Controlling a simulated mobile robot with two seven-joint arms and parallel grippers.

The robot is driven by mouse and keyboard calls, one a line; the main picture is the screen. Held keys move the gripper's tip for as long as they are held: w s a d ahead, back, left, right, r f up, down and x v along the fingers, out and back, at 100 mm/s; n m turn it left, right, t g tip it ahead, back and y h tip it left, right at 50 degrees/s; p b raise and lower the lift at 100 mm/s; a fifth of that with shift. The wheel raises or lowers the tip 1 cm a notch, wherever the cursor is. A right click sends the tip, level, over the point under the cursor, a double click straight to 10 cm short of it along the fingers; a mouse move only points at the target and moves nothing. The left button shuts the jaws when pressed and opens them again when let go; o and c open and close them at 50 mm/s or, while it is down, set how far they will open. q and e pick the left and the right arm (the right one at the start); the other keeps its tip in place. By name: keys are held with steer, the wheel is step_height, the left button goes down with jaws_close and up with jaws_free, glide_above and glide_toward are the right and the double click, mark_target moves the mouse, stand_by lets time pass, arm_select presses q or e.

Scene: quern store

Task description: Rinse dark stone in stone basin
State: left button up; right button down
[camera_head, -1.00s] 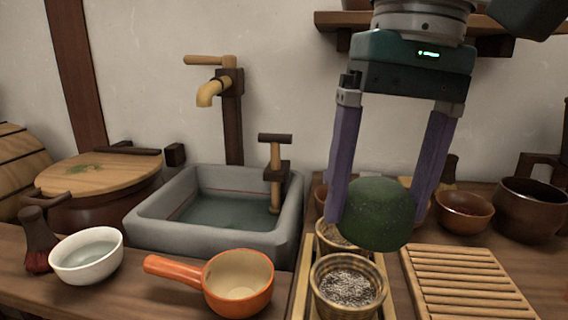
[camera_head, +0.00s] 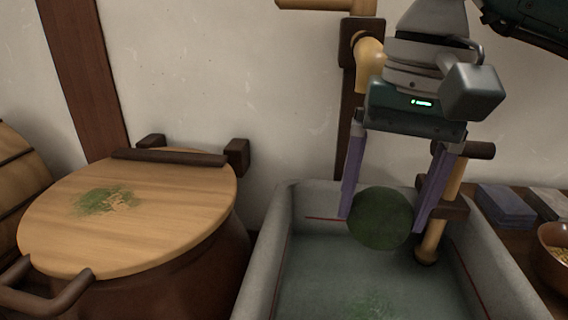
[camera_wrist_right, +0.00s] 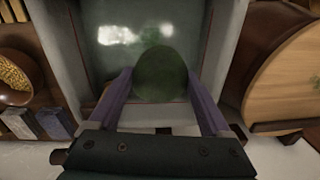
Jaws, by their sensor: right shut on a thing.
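The dark stone (camera_head: 381,218) is a rounded, dark green lump. My right gripper (camera_head: 382,212) is shut on it, one purple finger on each side, and holds it over the stone basin (camera_head: 262,262). The basin is grey with water (camera_head: 335,275) inside, and a faint green reflection shows on the water. In the right wrist view the stone (camera_wrist_right: 161,74) sits between the fingers above the shiny water (camera_wrist_right: 120,40). I cannot tell whether the stone touches the water. My left gripper is not in view.
A wooden tap (camera_head: 369,60) is on the wall post behind my right gripper. A wooden handle (camera_head: 434,240) stands at the basin's back right. A large lidded pot (camera_head: 150,215) stands left of the basin. Blocks (camera_head: 505,205) and a bowl (camera_head: 553,255) are at the right.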

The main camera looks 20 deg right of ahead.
mark_target(376, 242)
steer(key=shift+w+f, duration=0.2)
steer(key=shift+s+f+b, duration=0.1)
steer(key=shift+f+b, duration=0.4)
steer(key=shift+f, duration=0.1)
step_height(376, 242, down, 15)
steer(key=b, duration=1.1)
steer(key=shift+f, duration=0.2)
steer(key=shift+r+p, duration=0.95)
steer(key=shift+r, duration=0.3)
step_height(376, 242, up, 9)
steer(key=p, duration=0.6)
steer(key=shift+f, duration=0.2)
steer(key=shift+r+p, duration=1.65)
steer(key=shift+r, duration=0.65)
